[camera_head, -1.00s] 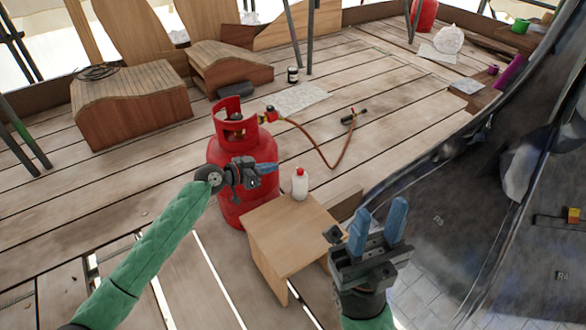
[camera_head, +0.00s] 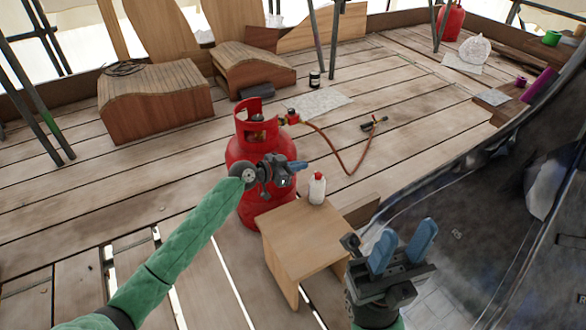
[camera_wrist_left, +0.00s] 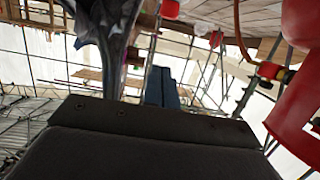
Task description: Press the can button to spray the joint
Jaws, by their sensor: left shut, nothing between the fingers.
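The spray can (camera_head: 317,189) is a small white bottle with a red top, upright on a small wooden table (camera_head: 303,243). My left gripper (camera_head: 301,166) is shut and empty, its blue fingers pointing right, just above and left of the can's top in the head view, seemingly apart from it. Its shut fingers also show in the left wrist view (camera_wrist_left: 163,87). My right gripper (camera_head: 403,246) is open and empty, right of the table. A red gas cylinder (camera_head: 243,149) stands behind my left gripper; a hose fitting (camera_head: 290,118) sits at its top.
An orange-red hose (camera_head: 338,158) runs from the fitting across the plank floor to a torch (camera_head: 374,123). A dark curved metal surface (camera_head: 500,215) fills the right side. Wooden blocks (camera_head: 155,98) stand at the back left.

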